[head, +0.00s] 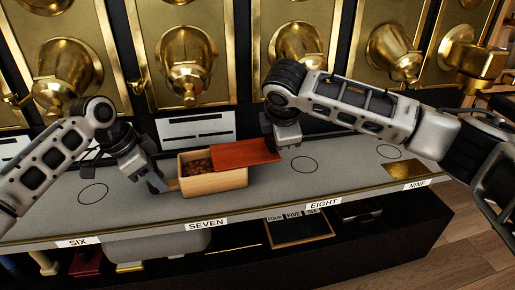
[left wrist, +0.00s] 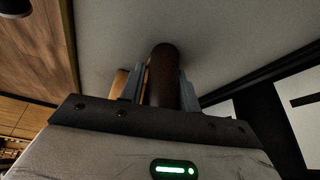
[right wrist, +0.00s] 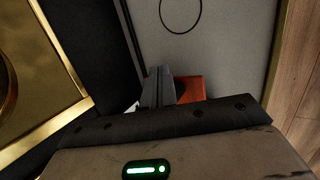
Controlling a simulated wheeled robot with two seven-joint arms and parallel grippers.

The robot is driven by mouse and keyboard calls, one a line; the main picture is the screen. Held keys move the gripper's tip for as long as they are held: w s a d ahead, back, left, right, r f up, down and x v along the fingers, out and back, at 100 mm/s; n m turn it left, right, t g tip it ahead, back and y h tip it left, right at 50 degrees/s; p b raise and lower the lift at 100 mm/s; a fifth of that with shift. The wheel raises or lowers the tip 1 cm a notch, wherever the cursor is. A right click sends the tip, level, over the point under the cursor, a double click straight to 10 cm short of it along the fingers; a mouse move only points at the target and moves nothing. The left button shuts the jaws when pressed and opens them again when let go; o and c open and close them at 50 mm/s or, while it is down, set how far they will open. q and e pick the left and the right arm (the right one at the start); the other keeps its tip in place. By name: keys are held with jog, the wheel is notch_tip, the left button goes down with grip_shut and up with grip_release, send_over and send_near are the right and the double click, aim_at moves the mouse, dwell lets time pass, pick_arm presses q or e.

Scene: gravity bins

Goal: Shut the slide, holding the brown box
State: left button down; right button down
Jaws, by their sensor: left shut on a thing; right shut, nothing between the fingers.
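My right gripper (head: 287,142) is shut and empty at the slide's right end. The slide (right wrist: 191,88) shows beside its fingers in the right wrist view; contact is unclear.
The grey counter (head: 345,180) has drawn circles and number labels; it is clear right of the box. Brass dispensers (head: 184,70) line the back wall. A white card (head: 197,127) stands behind the box. A shelf below holds a small tray (head: 300,230).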

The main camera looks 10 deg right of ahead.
aim_at(252, 148)
pick_arm(q)
jog(key=shift+f, duration=0.25)
pick_arm(e)
jog(key=shift+s+a, duration=0.15)
jog(key=shift+a, duration=3.6)
jog(key=shift+d, duration=0.15)
jog(key=shift+r, duration=1.8)
jog(key=shift+d+r, duration=0.25)
jog(key=shift+r, duration=0.6)
jog(key=shift+d+r, duration=0.25)
jog(key=shift+r, duration=0.6)
pick_arm(q)
jog(key=c, duration=0.9)
grip_release()
jog(key=shift+c, duration=0.2)
jog(key=shift+r, duration=0.1)
